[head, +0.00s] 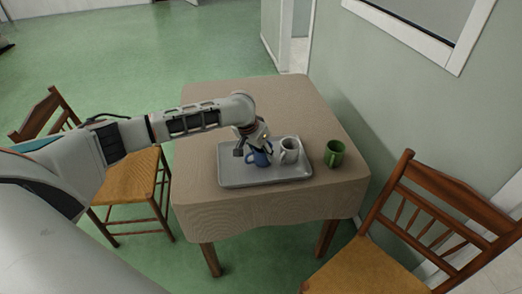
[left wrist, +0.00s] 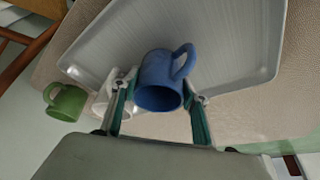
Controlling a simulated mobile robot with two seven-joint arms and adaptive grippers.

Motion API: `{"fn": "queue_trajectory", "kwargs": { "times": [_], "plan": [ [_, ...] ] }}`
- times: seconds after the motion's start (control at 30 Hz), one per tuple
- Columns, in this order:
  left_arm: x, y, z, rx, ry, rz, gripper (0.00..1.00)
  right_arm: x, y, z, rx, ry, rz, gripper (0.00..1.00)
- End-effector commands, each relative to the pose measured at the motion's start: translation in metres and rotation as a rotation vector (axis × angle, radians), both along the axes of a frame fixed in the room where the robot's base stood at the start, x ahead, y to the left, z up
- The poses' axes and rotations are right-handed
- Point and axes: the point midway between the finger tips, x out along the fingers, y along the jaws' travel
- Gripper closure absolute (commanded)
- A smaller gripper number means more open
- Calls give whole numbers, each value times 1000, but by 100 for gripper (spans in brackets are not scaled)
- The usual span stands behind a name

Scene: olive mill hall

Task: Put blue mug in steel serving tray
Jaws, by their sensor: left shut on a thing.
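The blue mug (head: 260,158) is between the fingers of my left gripper (head: 254,146), over the left-middle part of the grey steel serving tray (head: 240,182). In the left wrist view the gripper (left wrist: 163,97) is shut on the blue mug (left wrist: 160,78), its handle pointing away from the gripper. The tray (left wrist: 228,40) lies behind the mug there. I cannot tell whether the mug's base touches the tray. The gripper hides part of the mug in the head view. My right gripper is not in view.
A whitish mug (head: 289,151) stands in the tray just right of the blue mug. A green mug (head: 334,154) stands on the cloth-covered table (head: 217,104) right of the tray. Wooden chairs flank the table; a wall (head: 390,120) is at right. The table's far part is clear.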

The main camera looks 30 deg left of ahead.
Motion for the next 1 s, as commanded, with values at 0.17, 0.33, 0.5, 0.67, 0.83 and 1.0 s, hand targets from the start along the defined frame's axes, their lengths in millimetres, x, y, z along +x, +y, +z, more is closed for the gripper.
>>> {"fn": "queue_trajectory", "kwargs": {
  "times": [0.17,0.33,0.5,0.67,0.83,1.0],
  "plan": [
    [0,0,-1,0,0,0,39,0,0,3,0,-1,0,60],
    [0,0,-1,0,0,0,39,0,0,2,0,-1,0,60],
    [0,0,-1,0,0,0,39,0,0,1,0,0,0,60],
    [0,0,-1,-1,0,-1,39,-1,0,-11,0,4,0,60],
    [-11,2,31,1,-1,-3,39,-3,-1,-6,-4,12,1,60],
    [-25,5,67,1,-2,-1,39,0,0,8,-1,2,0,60]
  ]
}}
